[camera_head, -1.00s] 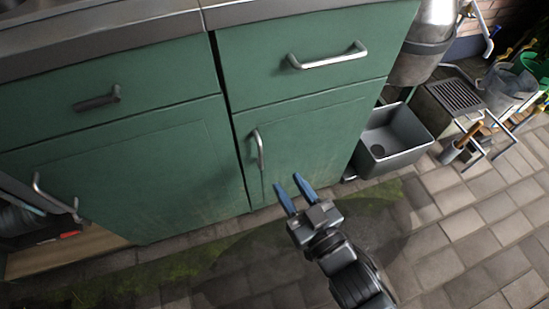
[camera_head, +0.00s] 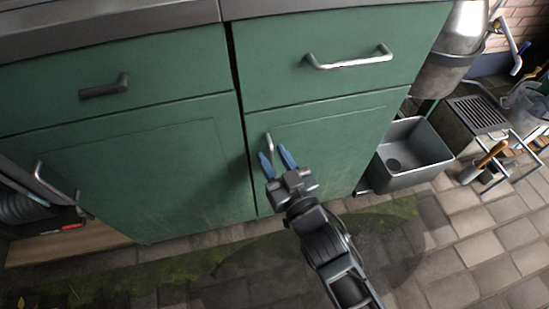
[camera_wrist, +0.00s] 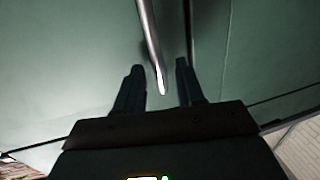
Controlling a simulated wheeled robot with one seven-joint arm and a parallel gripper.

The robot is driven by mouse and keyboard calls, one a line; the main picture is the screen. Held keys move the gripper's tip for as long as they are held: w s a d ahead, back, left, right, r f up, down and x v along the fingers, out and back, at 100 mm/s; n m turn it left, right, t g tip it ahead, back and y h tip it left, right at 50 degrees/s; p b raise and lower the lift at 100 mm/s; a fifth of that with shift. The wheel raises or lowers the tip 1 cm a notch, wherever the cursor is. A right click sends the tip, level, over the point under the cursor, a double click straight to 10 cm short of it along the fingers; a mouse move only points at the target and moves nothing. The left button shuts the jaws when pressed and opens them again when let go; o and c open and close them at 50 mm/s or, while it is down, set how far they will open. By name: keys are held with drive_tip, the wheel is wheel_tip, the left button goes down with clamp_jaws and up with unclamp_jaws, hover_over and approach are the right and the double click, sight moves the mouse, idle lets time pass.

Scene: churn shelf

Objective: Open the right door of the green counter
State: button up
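The green counter (camera_head: 180,75) fills the left and middle of the head view. Its right door (camera_head: 335,140) is closed, with a vertical metal handle (camera_head: 270,143) near its left edge. My gripper (camera_head: 275,160) is at the lower part of this handle, with its blue fingers apart. In the wrist view the handle (camera_wrist: 150,45) comes down from the top, its lower end between the two dark fingertips of my gripper (camera_wrist: 158,75). The fingers stand apart from the bar on both sides. The handle's lower end is partly hidden by the fingers in the head view.
A drawer with a metal handle (camera_head: 350,60) is above the right door. A grey bin (camera_head: 412,155) stands right of the counter. The paved floor (camera_head: 440,250) in front is clear.

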clamp_jaws()
idle(0.3)
idle(0.4)
